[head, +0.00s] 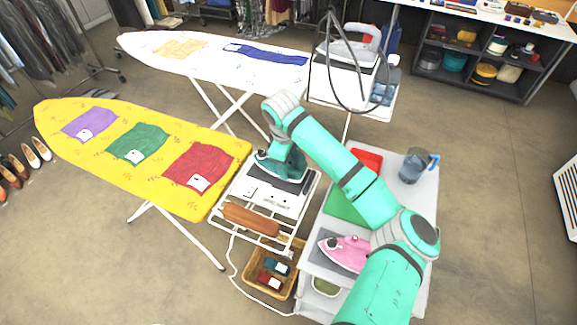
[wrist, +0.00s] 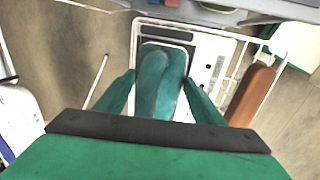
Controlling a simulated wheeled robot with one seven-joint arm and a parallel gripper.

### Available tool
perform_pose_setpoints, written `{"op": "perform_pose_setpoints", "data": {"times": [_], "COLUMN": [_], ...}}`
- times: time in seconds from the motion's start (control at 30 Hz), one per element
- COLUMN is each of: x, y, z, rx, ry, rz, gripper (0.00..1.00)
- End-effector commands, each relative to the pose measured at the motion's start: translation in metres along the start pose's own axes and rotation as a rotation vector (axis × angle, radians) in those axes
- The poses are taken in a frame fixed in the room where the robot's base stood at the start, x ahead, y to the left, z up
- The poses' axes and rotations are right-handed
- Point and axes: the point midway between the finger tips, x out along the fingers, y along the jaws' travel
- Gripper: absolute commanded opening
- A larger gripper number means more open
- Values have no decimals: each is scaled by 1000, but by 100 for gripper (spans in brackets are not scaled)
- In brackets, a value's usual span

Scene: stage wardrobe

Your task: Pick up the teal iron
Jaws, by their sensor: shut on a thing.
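The teal iron (head: 281,165) is on the white metal rest (head: 299,204) at the right end of the yellow ironing board. My gripper (head: 285,143) reaches down over it in the head view and hides part of it. In the wrist view the teal iron (wrist: 160,82) lies between the two fingers of my gripper (wrist: 159,88), which is shut on it. Whether the iron is lifted clear of the rest I cannot tell.
A brown wooden roller (head: 251,219) lies on the rest's near part. A pink iron (head: 345,252) stands on the grey cart to the right, by a green mat (head: 346,208) and a jug (head: 413,165). A wicker basket (head: 270,270) is below. The yellow board (head: 105,160) is at left.

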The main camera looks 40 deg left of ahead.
Motion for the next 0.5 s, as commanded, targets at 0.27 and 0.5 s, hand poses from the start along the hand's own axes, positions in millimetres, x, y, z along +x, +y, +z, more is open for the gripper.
{"op": "perform_pose_setpoints", "data": {"times": [0.27, 0.5], "x": [-60, -89], "y": [-29, -62], "z": [31, 61], "rx": [2, 2], "ry": [3, -2], "rz": [2, 5], "gripper": [31, 31]}}
